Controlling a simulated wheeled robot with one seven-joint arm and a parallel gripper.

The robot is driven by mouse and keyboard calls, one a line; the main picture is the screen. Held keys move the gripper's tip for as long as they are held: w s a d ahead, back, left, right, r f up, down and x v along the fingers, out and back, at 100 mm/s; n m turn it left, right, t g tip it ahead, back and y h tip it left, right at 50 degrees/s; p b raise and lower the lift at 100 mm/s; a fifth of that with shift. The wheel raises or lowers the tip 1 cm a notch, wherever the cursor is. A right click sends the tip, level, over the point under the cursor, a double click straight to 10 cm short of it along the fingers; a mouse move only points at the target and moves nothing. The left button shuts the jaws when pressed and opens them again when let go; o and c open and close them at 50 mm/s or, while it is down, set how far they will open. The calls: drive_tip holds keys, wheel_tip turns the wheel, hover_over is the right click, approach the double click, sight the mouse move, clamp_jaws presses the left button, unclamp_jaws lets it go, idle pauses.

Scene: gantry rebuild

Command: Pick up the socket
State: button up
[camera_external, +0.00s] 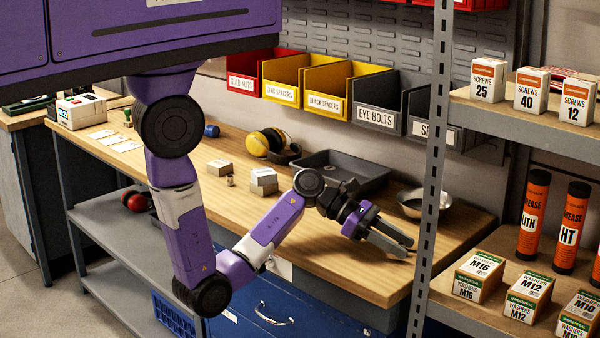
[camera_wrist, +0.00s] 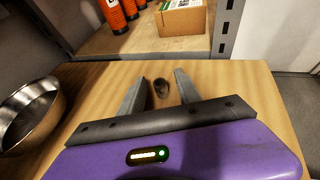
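The socket (camera_wrist: 161,88) is a small dark metal cylinder on the wooden bench top (camera_wrist: 90,82), close to the bench's edge in the wrist view. My gripper (camera_wrist: 155,80) is open, with one finger on each side of the socket in that view. A gap shows between the socket and each finger, and I cannot tell how far above the bench the fingertips are. In the external view my gripper (camera_external: 408,247) reaches low over the right end of the bench, fingers apart. I cannot make out the socket there.
A metal bowl (camera_external: 413,204) stands behind my gripper; it also shows in the wrist view (camera_wrist: 28,112). A dark grey tray (camera_external: 345,172) lies further left. The shelf post (camera_external: 432,170) and washer boxes (camera_external: 479,275) stand close on the right.

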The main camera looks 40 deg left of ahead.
drive_tip(key=shift+w+d+f, duration=0.1)
drive_tip(key=shift+d, duration=0.15)
clamp_jaws()
